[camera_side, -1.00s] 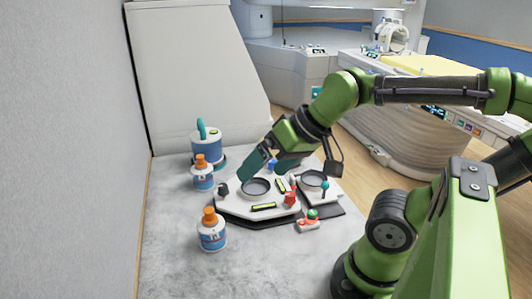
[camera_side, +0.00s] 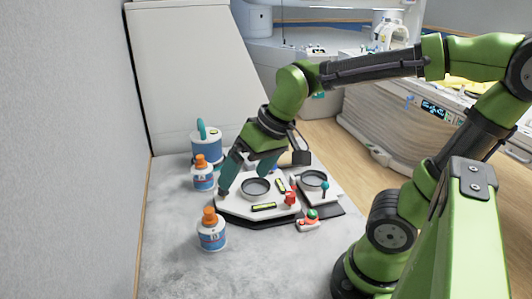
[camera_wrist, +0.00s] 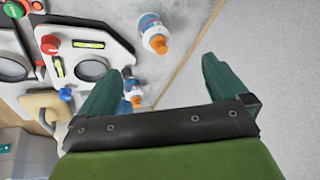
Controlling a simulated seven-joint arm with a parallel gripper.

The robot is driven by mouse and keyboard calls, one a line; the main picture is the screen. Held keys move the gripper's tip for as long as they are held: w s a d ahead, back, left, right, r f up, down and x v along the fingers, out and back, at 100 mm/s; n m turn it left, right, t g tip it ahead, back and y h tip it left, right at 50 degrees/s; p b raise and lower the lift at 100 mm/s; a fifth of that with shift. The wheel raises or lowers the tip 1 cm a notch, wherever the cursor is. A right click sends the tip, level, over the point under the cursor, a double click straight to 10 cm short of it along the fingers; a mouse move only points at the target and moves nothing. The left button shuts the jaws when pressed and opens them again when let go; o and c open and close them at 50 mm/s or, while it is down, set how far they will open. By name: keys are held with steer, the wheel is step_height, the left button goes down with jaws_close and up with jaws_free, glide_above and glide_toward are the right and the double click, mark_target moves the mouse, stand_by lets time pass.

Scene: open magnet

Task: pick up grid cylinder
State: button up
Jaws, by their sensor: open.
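I cannot tell for certain which object is the grid cylinder. A blue and white cylinder with a teal handle (camera_side: 206,146) stands upright at the back left of the table in the side view. A small dark piece (camera_side: 221,195) is at the left end of the white plate (camera_side: 240,208), partly hidden by a finger. My gripper (camera_side: 246,176) is open and angled down above the plate's left part. In the wrist view my gripper (camera_wrist: 165,68) has its teal fingers spread with nothing between them but grey tabletop.
Two orange-capped bottles (camera_side: 203,178) (camera_side: 211,236) stand left of the plate. The plate carries rings, yellow levels and a red knob (camera_side: 290,198). A smaller plate (camera_side: 326,191) and a red-green button piece (camera_side: 308,222) are to the right. The front tabletop (camera_side: 185,275) is clear.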

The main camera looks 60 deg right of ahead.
mark_target(210, 223)
steer(key=w+a+f+n+g+h, duration=0.15)
steer(key=w+n+g, duration=0.35)
steer(key=w, duration=0.6)
step_height(210, 223, down, 17)
steer(key=shift+d+f, duration=0.15)
steer(key=shift+c, duration=0.2)
steer(key=c, duration=1.2)
steer(key=shift+c, duration=0.3)
